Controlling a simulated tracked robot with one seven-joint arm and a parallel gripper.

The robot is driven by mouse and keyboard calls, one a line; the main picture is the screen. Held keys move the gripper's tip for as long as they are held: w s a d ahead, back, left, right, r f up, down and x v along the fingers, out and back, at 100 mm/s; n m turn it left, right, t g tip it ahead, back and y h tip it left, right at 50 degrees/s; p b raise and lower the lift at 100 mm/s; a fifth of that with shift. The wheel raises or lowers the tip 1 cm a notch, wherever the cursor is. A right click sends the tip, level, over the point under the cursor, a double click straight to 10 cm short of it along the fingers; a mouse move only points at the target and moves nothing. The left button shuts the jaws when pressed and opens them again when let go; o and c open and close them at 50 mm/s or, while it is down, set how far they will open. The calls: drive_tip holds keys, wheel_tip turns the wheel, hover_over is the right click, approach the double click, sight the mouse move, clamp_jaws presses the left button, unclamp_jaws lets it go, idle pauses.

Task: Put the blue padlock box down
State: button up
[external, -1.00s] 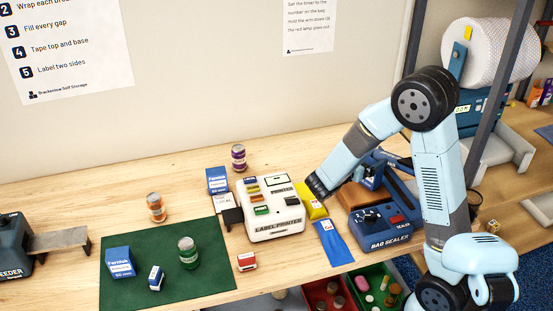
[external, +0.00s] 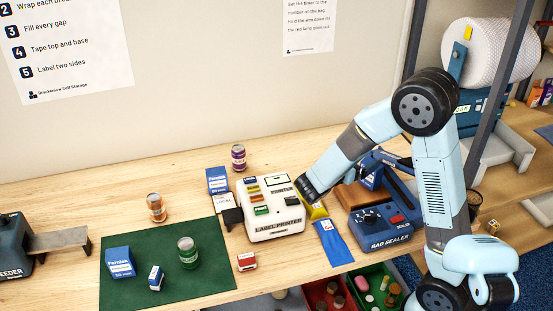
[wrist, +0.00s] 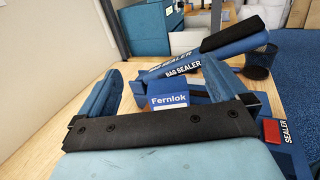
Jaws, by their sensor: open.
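A blue and white Fernlok box (wrist: 168,102) shows in the wrist view between my fingers, with a gap on either side. Its lower part is hidden by the dark gripper edge, so I cannot tell what it rests on. My gripper (wrist: 160,92) is open. Another Fernlok box (external: 120,262) stands on the green mat (external: 205,285), and one more blue and white box (external: 217,180) stands left of the printer.
The bag sealer (external: 385,225) stands close right of my gripper and also shows in the wrist view (wrist: 235,45). A yellow bag (external: 316,210) and a blue bag (external: 334,242) lie between printer and sealer.

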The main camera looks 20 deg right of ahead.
wheel_tip(320, 180, down, 6)
drive_tip(key=shift+f, duration=0.1)
drive_tip(key=shift+x, duration=3.75)
drive_tip(key=shift+f, duration=0.1)
drive_tip(key=shift+c, duration=0.5)
drive_tip(key=c, duration=1.1)
drive_tip(key=shift+o, duration=0.2)
